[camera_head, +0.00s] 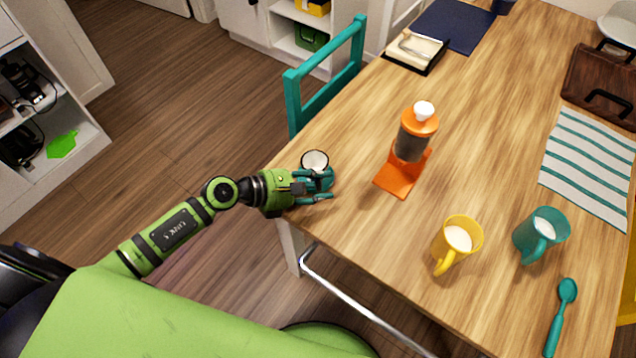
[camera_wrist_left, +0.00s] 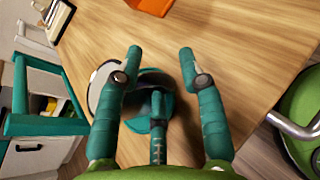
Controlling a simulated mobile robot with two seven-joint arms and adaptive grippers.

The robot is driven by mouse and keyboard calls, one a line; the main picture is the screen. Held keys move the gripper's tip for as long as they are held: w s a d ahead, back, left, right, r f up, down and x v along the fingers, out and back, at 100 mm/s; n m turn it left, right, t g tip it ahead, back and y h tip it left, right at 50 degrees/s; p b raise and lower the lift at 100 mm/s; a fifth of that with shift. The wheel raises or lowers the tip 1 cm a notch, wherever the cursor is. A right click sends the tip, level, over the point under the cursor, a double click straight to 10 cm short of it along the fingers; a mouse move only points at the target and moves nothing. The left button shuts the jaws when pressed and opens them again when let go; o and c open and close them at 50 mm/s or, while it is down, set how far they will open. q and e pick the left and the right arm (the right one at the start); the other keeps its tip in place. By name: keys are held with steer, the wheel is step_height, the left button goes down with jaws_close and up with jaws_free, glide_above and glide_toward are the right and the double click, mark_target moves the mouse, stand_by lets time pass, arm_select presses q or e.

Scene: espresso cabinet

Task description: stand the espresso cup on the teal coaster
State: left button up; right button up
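The espresso cup (camera_head: 314,160), white inside with a dark rim, is at the table's left edge. In the left wrist view, a pale rounded shape with a dark edge (camera_wrist_left: 99,87), apparently the cup, is partly hidden behind the left finger. My left gripper (camera_head: 325,186) is right beside the cup, on its near side. Its teal fingers stand apart in the left wrist view (camera_wrist_left: 160,56), with the cup off to the left. A teal surface (camera_wrist_left: 142,125) shows low between the fingers. I cannot tell if it is the coaster, which I cannot make out elsewhere. My right gripper is out of view.
An orange stand with a grinder (camera_head: 398,174) is right of the gripper. A yellow mug (camera_head: 457,240), a teal mug (camera_head: 540,235) and a teal spoon (camera_head: 562,310) are farther right. A teal chair (camera_head: 318,88) is against the table's left edge. Bare tabletop separates the gripper and stand.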

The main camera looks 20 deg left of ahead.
arm_select(q)
steer(key=b+v, duration=0.3)
steer(key=v, duration=0.9)
steer(key=shift+r, duration=0.2)
